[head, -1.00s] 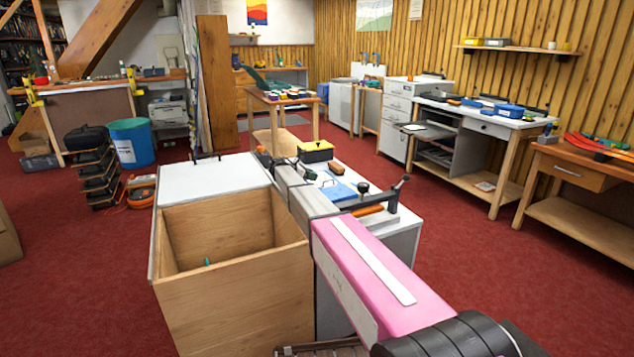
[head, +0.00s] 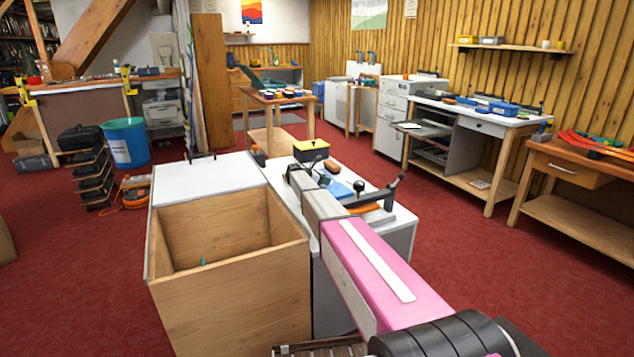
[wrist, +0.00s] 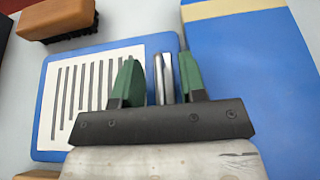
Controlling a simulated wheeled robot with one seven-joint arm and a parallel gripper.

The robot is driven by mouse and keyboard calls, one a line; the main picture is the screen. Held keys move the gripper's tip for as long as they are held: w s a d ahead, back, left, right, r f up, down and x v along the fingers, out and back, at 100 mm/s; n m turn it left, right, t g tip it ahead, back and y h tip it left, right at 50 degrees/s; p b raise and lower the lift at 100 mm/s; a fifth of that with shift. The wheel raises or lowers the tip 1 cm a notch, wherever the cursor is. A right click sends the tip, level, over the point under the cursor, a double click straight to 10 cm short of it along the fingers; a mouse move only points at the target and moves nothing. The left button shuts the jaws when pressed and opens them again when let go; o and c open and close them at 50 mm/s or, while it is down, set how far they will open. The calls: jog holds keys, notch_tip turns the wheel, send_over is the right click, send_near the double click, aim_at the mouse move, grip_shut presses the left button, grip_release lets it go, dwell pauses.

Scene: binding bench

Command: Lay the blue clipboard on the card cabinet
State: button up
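The blue clipboard (wrist: 44,115) lies flat on a pale top in the wrist view, with a white sheet of black stripes and an upright silver clip (wrist: 163,80) near its right edge. My gripper (wrist: 161,80) has its green fingers on either side of the clip, with gaps showing, so it looks open. In the head view my gripper (head: 295,172) is small and partly hidden by my arm, over the white-topped bench. A blue patch (head: 338,189) shows beside it; I cannot tell whether it is the clipboard. A white drawer cabinet (head: 391,118) at the back may be the card cabinet.
In the wrist view a brush (wrist: 58,18) lies beyond the clipboard and a flat blue item (wrist: 245,80) lies to its right. In the head view a lever tool (head: 378,197) and a yellow-topped box (head: 311,150) share the bench. An open wooden bin (head: 230,300) stands left of my arm.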

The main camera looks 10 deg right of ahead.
grip_shut()
jog(key=shift+r, duration=0.15)
